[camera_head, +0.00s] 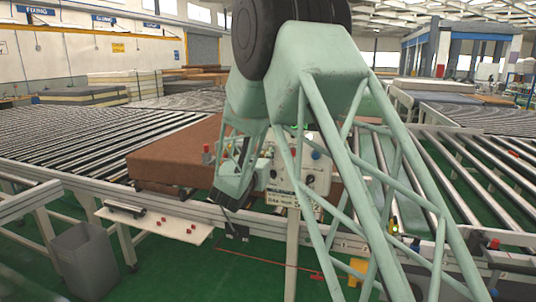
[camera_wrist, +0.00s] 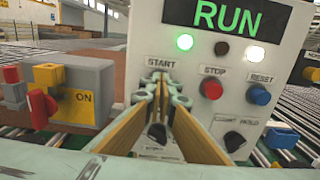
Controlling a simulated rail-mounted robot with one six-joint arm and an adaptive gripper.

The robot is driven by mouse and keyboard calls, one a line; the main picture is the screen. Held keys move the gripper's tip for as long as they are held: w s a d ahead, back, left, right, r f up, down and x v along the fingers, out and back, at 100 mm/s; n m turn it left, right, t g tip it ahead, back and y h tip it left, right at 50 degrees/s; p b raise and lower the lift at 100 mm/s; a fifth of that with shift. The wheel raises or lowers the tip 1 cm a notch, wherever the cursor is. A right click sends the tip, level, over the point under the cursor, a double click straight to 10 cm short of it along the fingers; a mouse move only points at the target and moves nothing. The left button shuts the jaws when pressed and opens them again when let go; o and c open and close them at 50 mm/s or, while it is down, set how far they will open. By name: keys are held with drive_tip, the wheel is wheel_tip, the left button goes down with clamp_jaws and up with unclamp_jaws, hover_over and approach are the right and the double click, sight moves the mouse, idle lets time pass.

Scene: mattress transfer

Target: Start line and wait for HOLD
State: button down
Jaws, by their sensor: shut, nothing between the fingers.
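The white control panel (camera_wrist: 290,65) fills the right of the wrist view; part of it shows behind my arm in the head view (camera_head: 318,172). Its display (camera_wrist: 225,17) reads RUN in green, and a green lamp (camera_wrist: 185,41) below it is lit. My gripper (camera_wrist: 160,80) is shut and empty, its fingertips just below the START label (camera_wrist: 160,62). The fingers hide whatever button is there; I cannot tell whether they touch it. A red STOP button (camera_wrist: 212,88) and a blue RESET button (camera_wrist: 259,93) sit to the right.
A brown mattress (camera_head: 175,150) lies on the roller conveyor (camera_head: 70,140). A grey bin (camera_head: 82,262) and a small white shelf (camera_head: 160,222) are at lower left.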

drive_tip(key=shift+s, duration=0.1)
drive_tip(key=v, duration=1.3)
drive_tip(key=shift+s+a, duration=0.15)
drive_tip(key=shift+s, duration=0.25)
idle(0.6)
idle(1.9)
